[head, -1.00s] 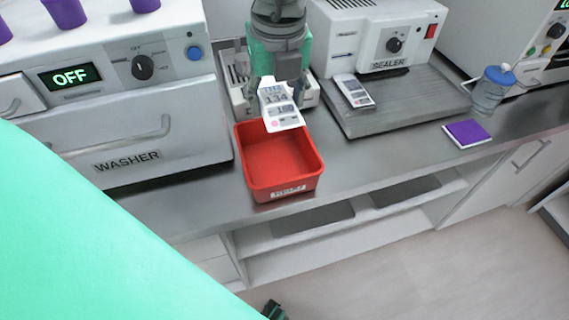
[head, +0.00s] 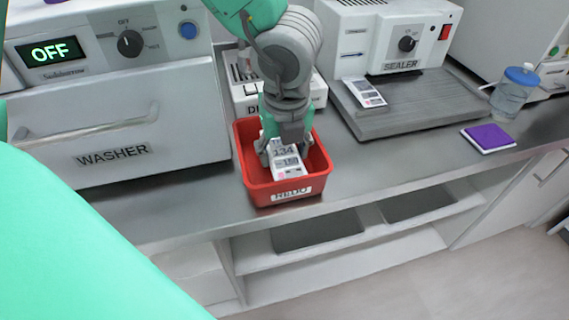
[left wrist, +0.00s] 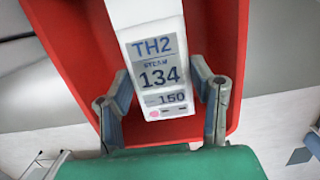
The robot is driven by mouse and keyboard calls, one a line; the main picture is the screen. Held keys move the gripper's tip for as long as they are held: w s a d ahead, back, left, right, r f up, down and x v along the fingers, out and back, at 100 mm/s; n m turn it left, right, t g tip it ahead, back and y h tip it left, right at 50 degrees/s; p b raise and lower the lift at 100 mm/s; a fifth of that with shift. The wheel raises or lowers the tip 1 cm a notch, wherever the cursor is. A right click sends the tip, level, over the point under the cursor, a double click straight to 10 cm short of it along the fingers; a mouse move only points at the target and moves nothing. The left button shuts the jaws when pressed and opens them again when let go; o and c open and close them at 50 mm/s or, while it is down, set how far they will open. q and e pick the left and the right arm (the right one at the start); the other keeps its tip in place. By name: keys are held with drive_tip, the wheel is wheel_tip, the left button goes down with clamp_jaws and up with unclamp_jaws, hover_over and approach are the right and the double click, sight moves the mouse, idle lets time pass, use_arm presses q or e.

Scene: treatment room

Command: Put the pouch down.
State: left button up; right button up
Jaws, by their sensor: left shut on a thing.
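The pouch (head: 289,163) is white and grey with a printed label. It is tilted inside the red bin (head: 262,194), whose front label reads REDO. My left gripper (head: 284,150) reaches down into the bin and is shut on the pouch. In the left wrist view the pouch (left wrist: 160,75) shows "TH2", "STEAM", "134" and "150" between the two fingers of the gripper (left wrist: 161,92), with the red bin wall (left wrist: 225,40) around it. I cannot tell whether the pouch touches the bin floor. My right gripper is not in view.
The washer (head: 115,130), reading OFF, stands left of the bin. The sealer (head: 395,45) stands to the right with another pouch (head: 364,92) on its tray (head: 425,112). A blue-capped jar (head: 513,92) and a purple pad (head: 488,138) are farther right.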

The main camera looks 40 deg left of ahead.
sight(281, 153)
use_arm(q)
drive_tip(key=f, duration=0.3)
drive_tip(key=shift+a+b, duration=0.3)
drive_tip(key=shift+b, duration=0.1)
drive_tip(key=shift+a+f, duration=0.15)
drive_tip(key=shift+a, duration=0.2)
drive_tip(key=o, duration=1.2)
drive_tip(key=shift+d, duration=0.3)
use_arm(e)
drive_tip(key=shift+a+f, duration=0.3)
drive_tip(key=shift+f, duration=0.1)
use_arm(q)
drive_tip(key=shift+d+r, duration=0.15)
drive_tip(key=shift+r, duration=0.05)
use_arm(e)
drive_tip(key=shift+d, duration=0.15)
use_arm(q)
drive_tip(key=r+p, duration=0.1)
drive_tip(key=r, duration=0.2)
drive_tip(key=r+p, duration=0.1)
drive_tip(key=r, duration=0.3)
drive_tip(key=s+r+p, duration=0.1)
drive_tip(key=r, duration=0.3)
drive_tip(key=shift+d, duration=0.4)
drive_tip(key=shift+s+d+r+p, duration=0.1)
drive_tip(key=shift+r+p, duration=0.2)
drive_tip(key=shift+r, duration=0.1)
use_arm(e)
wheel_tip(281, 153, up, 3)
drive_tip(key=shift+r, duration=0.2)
